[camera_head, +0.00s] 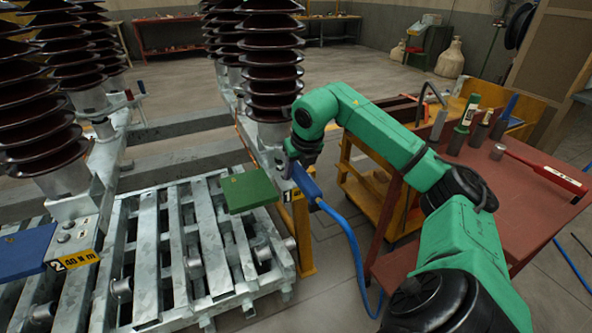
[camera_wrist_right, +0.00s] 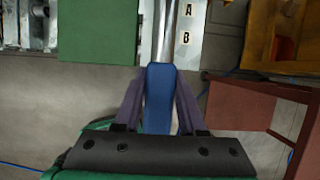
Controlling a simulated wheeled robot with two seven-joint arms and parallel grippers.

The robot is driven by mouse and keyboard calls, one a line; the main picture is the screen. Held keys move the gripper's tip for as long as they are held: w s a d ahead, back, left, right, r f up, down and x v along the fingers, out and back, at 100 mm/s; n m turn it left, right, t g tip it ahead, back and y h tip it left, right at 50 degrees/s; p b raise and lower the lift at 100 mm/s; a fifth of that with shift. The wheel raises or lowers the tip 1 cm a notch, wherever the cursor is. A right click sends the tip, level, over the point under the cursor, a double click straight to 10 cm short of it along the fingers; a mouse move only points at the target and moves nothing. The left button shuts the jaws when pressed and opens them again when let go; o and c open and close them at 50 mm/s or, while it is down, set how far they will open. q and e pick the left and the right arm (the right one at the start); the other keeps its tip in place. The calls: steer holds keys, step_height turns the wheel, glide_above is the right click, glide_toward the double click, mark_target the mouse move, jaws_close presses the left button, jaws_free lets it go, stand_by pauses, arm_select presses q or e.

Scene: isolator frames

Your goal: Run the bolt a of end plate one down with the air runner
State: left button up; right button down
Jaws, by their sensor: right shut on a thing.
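My right gripper (camera_wrist_right: 158,108) is shut on the blue handle of the air runner (camera_wrist_right: 160,90). In the wrist view the runner's silver barrel (camera_wrist_right: 165,40) points up the picture, over a pale plate marked A and B. In the head view the blue air runner (camera_head: 306,184) is at end plate one (camera_head: 285,172), beside its yellow "1" label. The bolt at A is hidden, so I cannot tell whether the runner's tip touches it. My left gripper is not in view.
A green plate (camera_head: 250,190) is just left of the runner. A blue hose (camera_head: 352,240) hangs from the handle. Tall brown insulators (camera_head: 271,60) stand behind. A red table (camera_head: 480,185) on the right carries bottles and a red-handled tool (camera_head: 550,172).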

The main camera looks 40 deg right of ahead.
steer(key=shift+f+b, duration=0.7)
steer(key=shift+f, duration=0.15)
steer(key=shift+f, duration=0.45)
stand_by(2.7)
step_height(320, 180, up, 7)
steer(key=p, duration=0.7)
steer(key=shift+r, duration=0.15)
